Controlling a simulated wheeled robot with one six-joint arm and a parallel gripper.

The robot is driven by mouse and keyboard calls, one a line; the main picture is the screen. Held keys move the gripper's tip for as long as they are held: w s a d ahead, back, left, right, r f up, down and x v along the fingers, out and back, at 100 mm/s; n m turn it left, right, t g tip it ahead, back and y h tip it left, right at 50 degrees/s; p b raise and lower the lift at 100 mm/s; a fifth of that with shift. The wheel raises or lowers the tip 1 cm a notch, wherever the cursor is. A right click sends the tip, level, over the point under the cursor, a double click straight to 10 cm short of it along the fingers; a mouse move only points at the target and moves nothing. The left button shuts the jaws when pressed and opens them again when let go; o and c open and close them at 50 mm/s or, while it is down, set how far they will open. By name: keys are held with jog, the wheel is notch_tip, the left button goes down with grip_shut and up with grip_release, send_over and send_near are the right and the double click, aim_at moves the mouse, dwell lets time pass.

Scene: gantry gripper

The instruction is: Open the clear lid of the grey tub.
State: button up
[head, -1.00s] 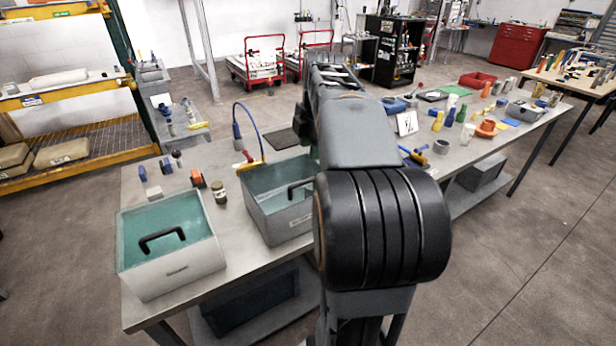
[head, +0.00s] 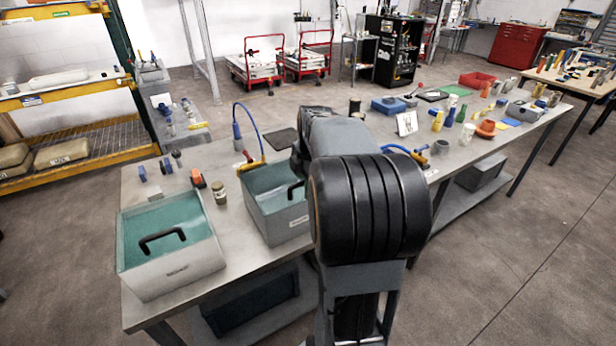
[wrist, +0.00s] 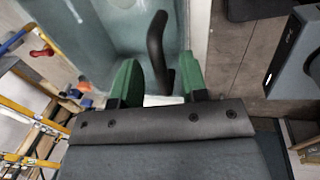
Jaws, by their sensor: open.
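A grey tub (head: 283,226) with a clear, teal-looking lid (head: 268,188) stands on the bench in the middle of the head view. The lid looks shut. Its black handle (head: 298,190) is partly hidden behind my arm; it also shows in the wrist view (wrist: 156,45). My gripper (wrist: 160,80) has green fingers spread apart. The lower end of the handle appears between them in the picture; I cannot tell whether either finger touches it. My gripper is mostly hidden behind my arm in the head view.
A second, lighter tub (head: 175,278) with a teal lid and black handle stands at the left. A blue hose (head: 246,122) arches behind the middle tub. A jar (head: 219,193) and small blocks lie between the tubs. The bench's right half holds many small items.

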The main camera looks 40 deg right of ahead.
grip_shut()
dwell(0.3)
